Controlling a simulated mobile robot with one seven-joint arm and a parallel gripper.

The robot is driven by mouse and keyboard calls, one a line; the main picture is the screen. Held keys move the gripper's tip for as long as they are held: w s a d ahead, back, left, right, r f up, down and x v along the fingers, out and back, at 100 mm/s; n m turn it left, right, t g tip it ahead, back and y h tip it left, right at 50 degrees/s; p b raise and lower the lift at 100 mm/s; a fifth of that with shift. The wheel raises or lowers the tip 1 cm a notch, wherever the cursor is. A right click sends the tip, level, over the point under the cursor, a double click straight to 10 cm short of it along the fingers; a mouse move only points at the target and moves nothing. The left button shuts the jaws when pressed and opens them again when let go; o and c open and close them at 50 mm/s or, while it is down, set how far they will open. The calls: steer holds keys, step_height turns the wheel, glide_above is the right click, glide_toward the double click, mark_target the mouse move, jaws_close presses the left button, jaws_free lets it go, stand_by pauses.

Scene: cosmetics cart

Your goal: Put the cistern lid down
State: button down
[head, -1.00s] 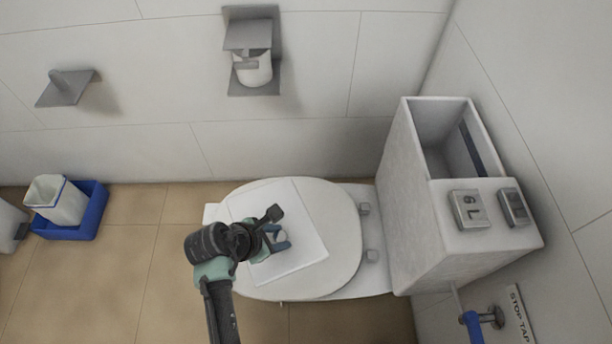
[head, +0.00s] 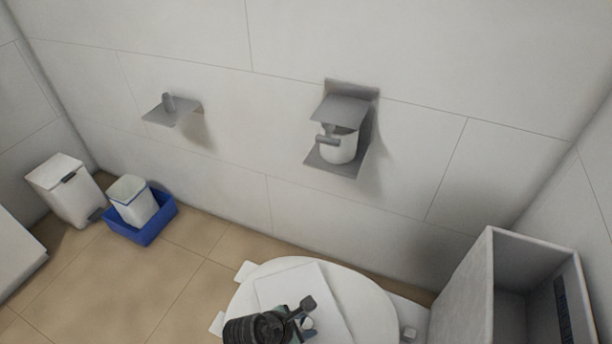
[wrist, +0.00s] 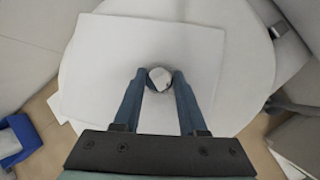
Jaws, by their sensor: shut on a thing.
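The cistern lid (head: 283,286) is a flat white slab. It lies over the closed round toilet seat lid (head: 362,290), and in the wrist view the lid (wrist: 110,75) appears flat against it; I cannot tell whether the two touch. My gripper (wrist: 157,78) is shut on the small round knob (wrist: 159,79) in the middle of the slab. In the head view my gripper (head: 307,325) is at the bottom edge, partly cut off. The cistern (head: 470,290) at the right is open on top.
A blue tub (head: 150,232) holding a white container (head: 132,203) and a white pedal bin (head: 62,190) stand on the left floor. A paper holder (head: 345,125) and a small shelf (head: 172,112) are on the wall. Tan floor (head: 190,275) is clear left of the toilet.

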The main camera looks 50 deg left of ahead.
step_height(320, 180, down, 3)
steer(key=shift+w+a+f+b, duration=0.1)
steer(key=shift+f+b, duration=0.1)
steer(key=shift+b, duration=0.6)
steer(key=shift+c, duration=2.3)
jaws_free()
steer(key=shift+f, duration=0.1)
steer(key=p+v, duration=0.5)
steer(key=v, duration=0.7)
steer(key=shift+d, duration=0.2)
